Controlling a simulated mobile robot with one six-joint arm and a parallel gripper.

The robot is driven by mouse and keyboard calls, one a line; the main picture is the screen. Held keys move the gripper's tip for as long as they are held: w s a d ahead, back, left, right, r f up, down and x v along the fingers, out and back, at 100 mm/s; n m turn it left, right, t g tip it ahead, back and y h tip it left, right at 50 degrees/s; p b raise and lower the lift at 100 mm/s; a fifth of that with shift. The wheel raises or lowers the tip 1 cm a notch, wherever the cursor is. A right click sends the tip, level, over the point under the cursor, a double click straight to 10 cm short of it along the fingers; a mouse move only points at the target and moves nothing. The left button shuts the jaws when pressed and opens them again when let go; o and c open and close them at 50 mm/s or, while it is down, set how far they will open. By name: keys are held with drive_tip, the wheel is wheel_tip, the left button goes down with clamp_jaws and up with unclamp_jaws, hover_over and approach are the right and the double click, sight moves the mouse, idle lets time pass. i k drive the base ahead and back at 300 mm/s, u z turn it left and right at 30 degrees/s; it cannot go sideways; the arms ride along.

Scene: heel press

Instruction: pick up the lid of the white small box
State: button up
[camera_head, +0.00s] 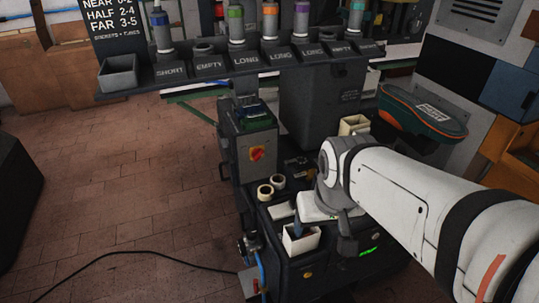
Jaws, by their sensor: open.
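A small white box (301,240) stands on the dark machine top, left of my wrist. Its top looks open, with a dark inside and a blue-grey upright piece at its back left. A flat pale piece (281,211) lies just behind it; I cannot tell whether it is a lid. My gripper (345,241) is at the end of the white arm, pointing down just right of the box. It is open, and I see nothing held in it. The wrist hides part of the machine top, and the fingertips are hard to make out.
Two cream rings (271,187) lie behind the pale piece. A cream open box (354,125) stands farther back. A grey control box with a red switch (257,154) rises at the back left. A labelled rack (247,61) with several bottles spans the back.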

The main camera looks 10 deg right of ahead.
sight(284, 210)
drive_tip(key=z, duration=2)
drive_tip(key=k, duration=0.7)
drive_tip(key=u, duration=1.25)
drive_tip(key=i, duration=1)
drive_tip(key=u, duration=0.05)
